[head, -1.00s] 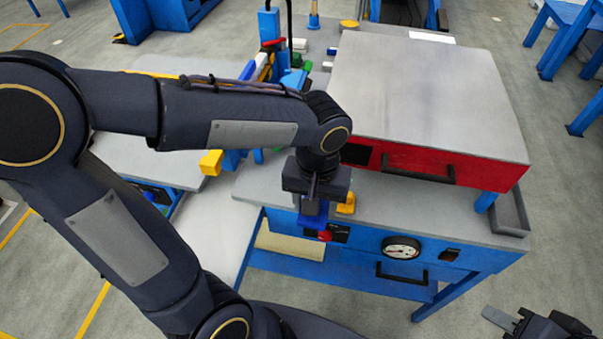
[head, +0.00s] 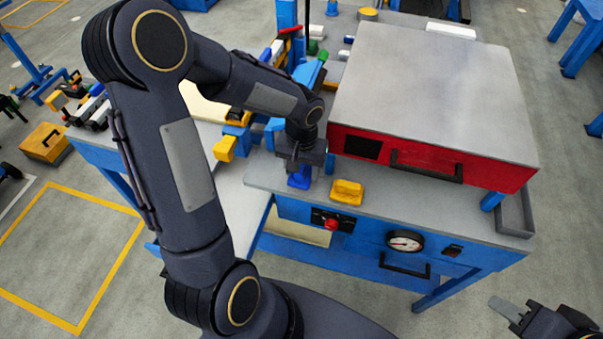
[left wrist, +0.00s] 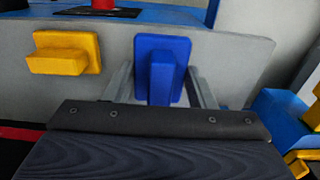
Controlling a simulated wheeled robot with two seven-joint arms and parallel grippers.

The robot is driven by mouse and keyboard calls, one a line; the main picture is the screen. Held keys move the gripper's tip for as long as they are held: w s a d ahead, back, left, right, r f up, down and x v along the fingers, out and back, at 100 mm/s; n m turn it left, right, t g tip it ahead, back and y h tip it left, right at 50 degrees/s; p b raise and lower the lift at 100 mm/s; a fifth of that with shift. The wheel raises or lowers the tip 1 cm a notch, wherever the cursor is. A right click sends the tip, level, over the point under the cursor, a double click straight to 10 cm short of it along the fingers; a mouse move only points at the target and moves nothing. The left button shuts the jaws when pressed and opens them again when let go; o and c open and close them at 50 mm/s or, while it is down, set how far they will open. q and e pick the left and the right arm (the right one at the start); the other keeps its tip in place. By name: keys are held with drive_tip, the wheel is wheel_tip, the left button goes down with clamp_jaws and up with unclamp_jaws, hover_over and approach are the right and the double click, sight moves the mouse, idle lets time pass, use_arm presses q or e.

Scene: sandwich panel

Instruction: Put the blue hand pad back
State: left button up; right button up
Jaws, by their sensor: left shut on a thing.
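The blue hand pad (head: 299,178) is at the left front of the grey worktop (head: 262,172), left of a yellow hand pad (head: 347,192). My left gripper (head: 300,166) is shut on the blue pad from above. In the left wrist view the blue pad (left wrist: 162,70) stands between the two grey fingers, over the worktop, with the yellow pad (left wrist: 65,52) to its left. I cannot tell whether the blue pad touches the worktop. My right gripper (head: 505,309) is at the lower right, away from the bench, partly cut off; its jaw state is unclear.
A red press box with a grey lid (head: 430,90) stands on the worktop right of the pads. A red button (head: 331,224) and a gauge (head: 404,241) are on the blue front panel. A yellow block (head: 225,148) and blue fixtures stand close left of my gripper.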

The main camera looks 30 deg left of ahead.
sight(302, 165)
use_arm(q)
drive_tip(key=shift+f, duration=1.6)
drive_tip(key=shift+f+b, duration=0.15)
drive_tip(key=shift+b, duration=0.15)
drive_tip(key=o, duration=1)
wheel_tip(302, 165, up, 11)
drive_tip(key=shift+r, duration=0.1)
drive_tip(key=shift+s+r, duration=0.1)
drive_tip(key=shift+r, duration=0.55)
drive_tip(key=s+d+r+t+h, duration=0.1)
drive_tip(key=s+t, duration=0.1)
drive_tip(key=s, duration=0.3)
drive_tip(key=s+d+r+t+h, duration=0.1)
drive_tip(key=s+r, duration=0.1)
drive_tip(key=s, duration=0.4)
drive_tip(key=s+d+r+m+t+h, duration=0.1)
drive_tip(key=s+d+r+t, duration=0.1)
drive_tip(key=s, duration=0.3)
drive_tip(key=shift+s+d+r+t+h, duration=0.1)
drive_tip(key=shift+s+r+t+h, duration=0.2)
drive_tip(key=shift+s+h, duration=0.1)
